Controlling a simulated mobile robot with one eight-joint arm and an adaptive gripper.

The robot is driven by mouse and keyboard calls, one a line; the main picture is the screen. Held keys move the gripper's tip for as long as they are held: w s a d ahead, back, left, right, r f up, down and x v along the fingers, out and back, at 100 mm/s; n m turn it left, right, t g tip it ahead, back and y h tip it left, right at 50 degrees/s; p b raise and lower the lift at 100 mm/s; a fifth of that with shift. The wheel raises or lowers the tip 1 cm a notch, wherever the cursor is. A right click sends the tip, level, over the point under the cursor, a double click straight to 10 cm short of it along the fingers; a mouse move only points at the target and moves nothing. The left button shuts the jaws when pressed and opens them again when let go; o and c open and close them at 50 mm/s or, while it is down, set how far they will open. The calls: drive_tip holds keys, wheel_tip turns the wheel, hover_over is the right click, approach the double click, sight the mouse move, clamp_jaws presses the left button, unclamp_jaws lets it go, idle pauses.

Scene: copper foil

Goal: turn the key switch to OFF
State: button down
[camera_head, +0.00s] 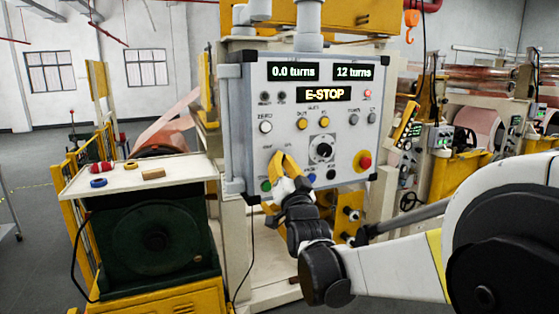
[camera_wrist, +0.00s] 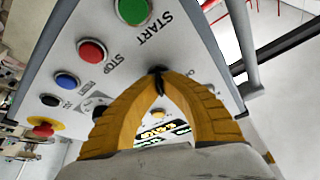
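The grey control panel (camera_head: 240,110) stands upright ahead of me. My gripper (camera_head: 279,156) is at its lower left, below two small labels too small to read. In the wrist view the two yellow fingers of my gripper (camera_wrist: 159,76) come together on a small black piece, which looks like the key of the key switch (camera_wrist: 158,71). It sits between the tips, beside the START and STOP buttons. Its turned position cannot be read, and the fingers hide most of it. In the head view the gripper hides the switch.
A red emergency button (camera_head: 364,161), a black dial (camera_head: 322,150) and a green button (camera_head: 266,186) are near my gripper. The display (camera_head: 324,94) reads E-STOP. A white table (camera_head: 150,183) with tape rolls and a small block stands at left.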

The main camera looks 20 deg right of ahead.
drive_tip(key=shift+n, duration=0.3)
drive_tip(key=n+y, duration=0.2)
drive_tip(key=n, duration=0.2)
drive_tip(key=n+t+y, duration=0.1)
drive_tip(key=n+y, duration=0.1)
drive_tip(key=n, duration=0.2)
drive_tip(key=shift+y+b, duration=0.3)
drive_tip(key=shift+b, duration=0.1)
drive_tip(key=n+y, duration=0.2)
drive_tip(key=n, duration=0.2)
drive_tip(key=n+g+y, duration=0.1)
drive_tip(key=n+y, duration=0.1)
drive_tip(key=n, duration=0.2)
drive_tip(key=shift+p, duration=0.35)
drive_tip(key=shift+n, duration=0.4)
drive_tip(key=c, duration=1.6)
unclamp_jaws()
drive_tip(key=shift+c, duration=0.2)
drive_tip(key=v, duration=1.2)
drive_tip(key=shift+r, duration=0.15)
